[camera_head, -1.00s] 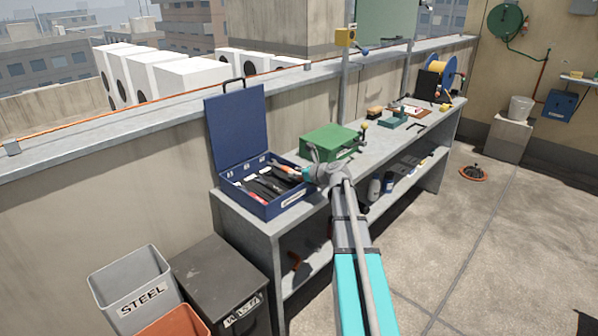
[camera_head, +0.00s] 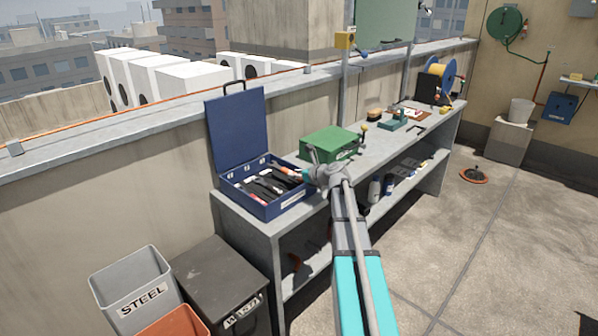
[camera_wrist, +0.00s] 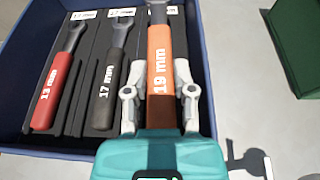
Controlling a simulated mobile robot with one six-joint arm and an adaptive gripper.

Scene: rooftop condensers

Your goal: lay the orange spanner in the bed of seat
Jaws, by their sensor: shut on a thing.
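The orange spanner (camera_wrist: 160,62), marked 19 mm, is between the fingers of my gripper (camera_wrist: 160,90) in the wrist view. My gripper is shut on its handle, over the right part of the blue toolbox. In the head view my gripper (camera_head: 308,175) is at the toolbox's right front side. The toolbox (camera_head: 268,209) is open, with a dark bed (camera_wrist: 88,75) inside. A red 13 mm spanner (camera_wrist: 53,88) and a black 17 mm spanner (camera_wrist: 110,85) lie in it, left of the orange one. I cannot tell whether the orange spanner touches the bed.
The toolbox stands on a grey bench (camera_head: 245,222), its lid (camera_head: 237,130) raised at the back. A green box (camera_head: 330,142) stands close to the right.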

